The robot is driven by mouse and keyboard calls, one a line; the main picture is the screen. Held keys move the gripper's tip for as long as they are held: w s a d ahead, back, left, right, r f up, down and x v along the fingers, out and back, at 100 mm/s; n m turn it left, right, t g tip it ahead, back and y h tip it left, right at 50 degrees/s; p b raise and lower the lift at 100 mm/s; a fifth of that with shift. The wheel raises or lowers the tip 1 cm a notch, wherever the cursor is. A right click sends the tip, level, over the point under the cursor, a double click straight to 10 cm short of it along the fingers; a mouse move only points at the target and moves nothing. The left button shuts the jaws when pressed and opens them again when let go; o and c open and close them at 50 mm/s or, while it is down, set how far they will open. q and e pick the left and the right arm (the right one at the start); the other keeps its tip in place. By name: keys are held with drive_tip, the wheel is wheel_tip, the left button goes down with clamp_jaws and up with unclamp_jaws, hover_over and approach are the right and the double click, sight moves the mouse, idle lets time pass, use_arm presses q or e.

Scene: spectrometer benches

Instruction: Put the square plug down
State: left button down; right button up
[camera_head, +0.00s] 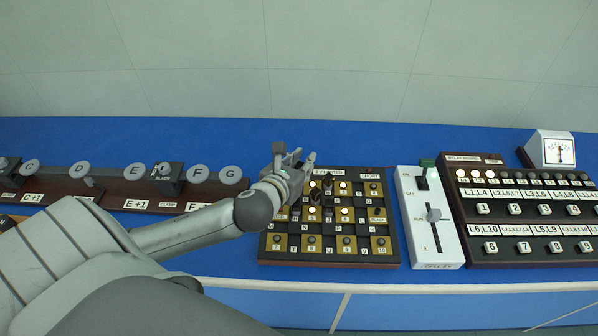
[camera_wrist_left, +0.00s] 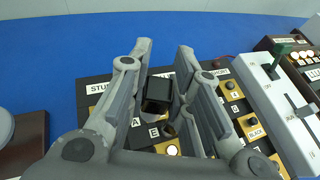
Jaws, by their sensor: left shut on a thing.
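My left gripper (camera_head: 298,162) reaches in over the upper left part of the dark studded board (camera_head: 324,262). In the left wrist view the fingers (camera_wrist_left: 160,75) stand on either side of a black square plug (camera_wrist_left: 158,93), shut on it. The plug is over the board's upper left part, near the white label strip. I cannot tell whether its underside touches the board. In the head view I cannot make the held plug out clearly from the gripper and the dark pieces beside it. My right gripper is in neither view.
To the right stand a white switch box (camera_head: 431,247) with a lever and a dark panel of labelled buttons (camera_head: 519,235). A meter (camera_head: 557,149) is behind it. A long dark rail with round grey knobs (camera_head: 135,176) lies left. The blue bench (camera_head: 400,140) is clear behind the board.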

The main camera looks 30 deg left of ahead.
sight(299, 165)
use_arm(q)
drive_tip(key=f, duration=0.1)
drive_tip(key=w+a+f, duration=0.1)
drive_tip(key=f, duration=0.1)
drive_tip(key=w+a+f, duration=0.1)
drive_tip(key=shift+w+a+f, duration=0.25)
drive_tip(key=shift+f, duration=0.05)
drive_tip(key=shift+w+a+f, duration=0.25)
drive_tip(key=shift+a+f, duration=0.05)
drive_tip(key=shift+f, duration=0.2)
drive_tip(key=shift+f+p, duration=0.35)
drive_tip(key=shift+f, duration=1.15)
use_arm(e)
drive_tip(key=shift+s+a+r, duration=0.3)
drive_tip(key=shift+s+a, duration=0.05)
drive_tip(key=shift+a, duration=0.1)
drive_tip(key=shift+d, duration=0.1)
use_arm(q)
drive_tip(key=shift+f, duration=0.2)
drive_tip(key=c, duration=1.3)
unclamp_jaws()
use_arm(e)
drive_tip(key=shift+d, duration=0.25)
use_arm(q)
drive_tip(key=shift+r, duration=0.15)
